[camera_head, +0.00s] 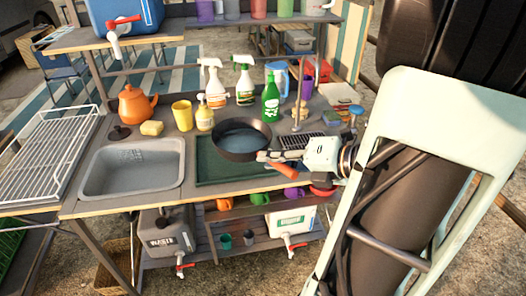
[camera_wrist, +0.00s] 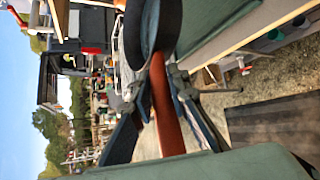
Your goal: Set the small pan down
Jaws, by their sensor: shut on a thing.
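The small pan (camera_head: 238,137) is dark and round with a reddish-brown handle (camera_head: 283,173). In the head view it appears level over the far part of the dark green mat (camera_head: 215,173). I cannot tell whether its base touches the mat. My gripper (camera_head: 267,157) comes in from the right and is shut on the handle near the pan's rim. In the wrist view the pan (camera_wrist: 152,28) is at the top, and the handle runs down between the fingers of my gripper (camera_wrist: 155,92). The pan hides part of the mat.
A grey sink (camera_head: 133,165) is left of the mat. A yellow cup (camera_head: 182,115), spray bottles, a green bottle (camera_head: 270,98) and an orange kettle (camera_head: 136,104) stand behind. A tap post (camera_head: 299,95) and a dark rack are close right of the pan. The mat's front is clear.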

